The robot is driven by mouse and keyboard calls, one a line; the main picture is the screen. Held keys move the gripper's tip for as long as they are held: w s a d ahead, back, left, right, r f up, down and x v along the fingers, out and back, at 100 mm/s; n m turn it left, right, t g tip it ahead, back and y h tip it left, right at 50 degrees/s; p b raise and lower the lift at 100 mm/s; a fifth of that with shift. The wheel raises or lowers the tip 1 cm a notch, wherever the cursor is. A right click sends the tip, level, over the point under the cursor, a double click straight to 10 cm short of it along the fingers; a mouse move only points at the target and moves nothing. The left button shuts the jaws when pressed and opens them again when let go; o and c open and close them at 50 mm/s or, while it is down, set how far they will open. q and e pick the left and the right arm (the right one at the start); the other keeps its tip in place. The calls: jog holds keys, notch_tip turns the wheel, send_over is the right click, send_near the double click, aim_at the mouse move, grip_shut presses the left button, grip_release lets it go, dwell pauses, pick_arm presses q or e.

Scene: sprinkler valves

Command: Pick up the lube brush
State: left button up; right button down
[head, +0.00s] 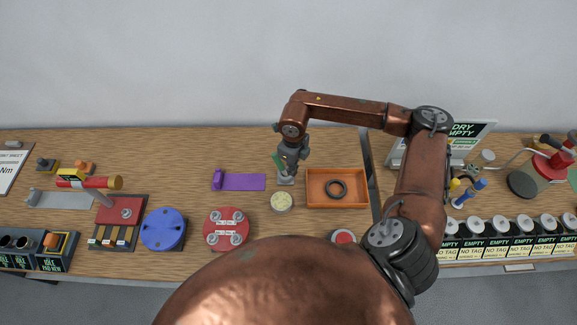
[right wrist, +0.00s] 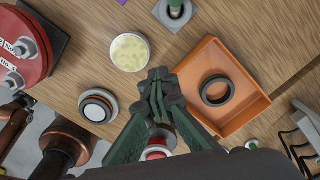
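My right gripper (head: 289,168) hangs close to the holder. Its fingertips (right wrist: 159,88) come together in the wrist view, with nothing clearly held between them. My left gripper is not in view.
An orange tray (head: 312,203) with a dark ring (head: 337,188) lies right of the holder. A round cream-topped tin (head: 281,202) sits in front of it. A purple piece (head: 242,182) lies to the left. A red flanged disc (head: 226,229) stands nearer me.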

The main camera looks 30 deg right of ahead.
jog(key=s+a+r+b, duration=0.1)
jog(key=s+r, duration=0.1)
jog(key=s, duration=0.4)
jog(key=shift+a+r, duration=0.3)
jog(key=shift+r, duration=0.1)
jog(key=c, duration=2.6)
grip_release()
jog(key=shift+c, duration=0.2)
jog(key=o, duration=2.1)
notch_tip(320, 180, up, 12)
